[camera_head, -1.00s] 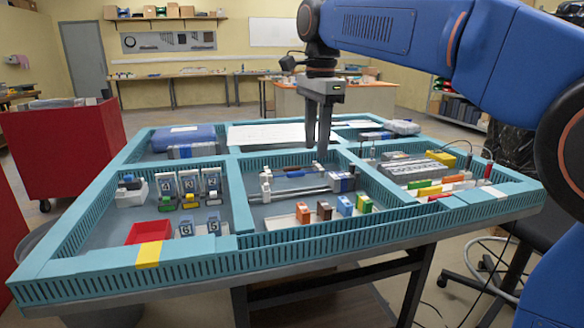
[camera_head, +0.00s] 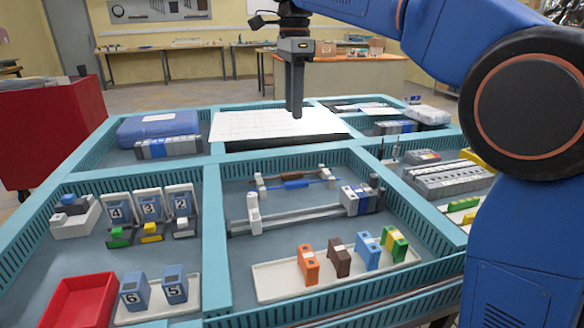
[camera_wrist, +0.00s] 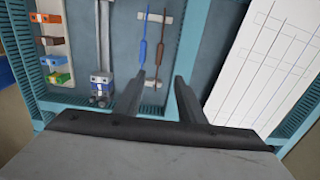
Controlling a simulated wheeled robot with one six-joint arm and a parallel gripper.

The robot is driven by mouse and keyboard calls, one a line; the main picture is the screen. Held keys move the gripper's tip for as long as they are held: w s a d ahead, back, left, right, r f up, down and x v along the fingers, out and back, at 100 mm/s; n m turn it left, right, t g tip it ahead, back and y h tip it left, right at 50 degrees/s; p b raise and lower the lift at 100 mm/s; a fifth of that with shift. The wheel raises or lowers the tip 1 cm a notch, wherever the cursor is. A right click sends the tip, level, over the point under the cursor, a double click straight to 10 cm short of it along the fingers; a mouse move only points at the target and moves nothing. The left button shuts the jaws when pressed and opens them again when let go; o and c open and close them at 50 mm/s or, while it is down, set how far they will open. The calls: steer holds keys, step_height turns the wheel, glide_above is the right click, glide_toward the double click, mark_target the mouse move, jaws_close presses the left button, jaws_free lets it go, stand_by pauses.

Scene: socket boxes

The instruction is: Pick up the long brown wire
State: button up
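The brown wire (camera_head: 298,178) lies across two small white holders (camera_head: 260,186) in the middle compartment, just behind a blue wire (camera_head: 296,184). In the wrist view the brown wire (camera_wrist: 160,46) runs beside the blue wire (camera_wrist: 144,50), on its right, and its lower end comes near the gap between my fingers. My gripper (camera_head: 295,114) points down and appears above and behind the wires, in front of the white sheet. The wrist view shows my gripper (camera_wrist: 158,88) open, with nothing between its fingers.
A rail with grey and blue terminal blocks (camera_head: 360,198) lies in front of the wires. A white tray (camera_head: 275,288) holds orange, brown, blue and green-yellow blocks. Teal slotted walls (camera_head: 212,210) divide the table. A white sheet (camera_head: 240,125) lies behind.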

glide_above(292, 173)
steer(key=f, duration=1.1)
steer(key=shift+w+d+f, duration=0.2)
steer(key=shift+w+f, duration=0.05)
steer(key=shift+f, duration=0.15)
steer(key=shift+s+a+f, duration=0.1)
steer(key=shift+f, duration=1.3)
steer(key=shift+s+a+f, duration=0.1)
steer(key=shift+f, duration=1.25)
steer(key=shift+c, duration=0.2)
jaws_close()
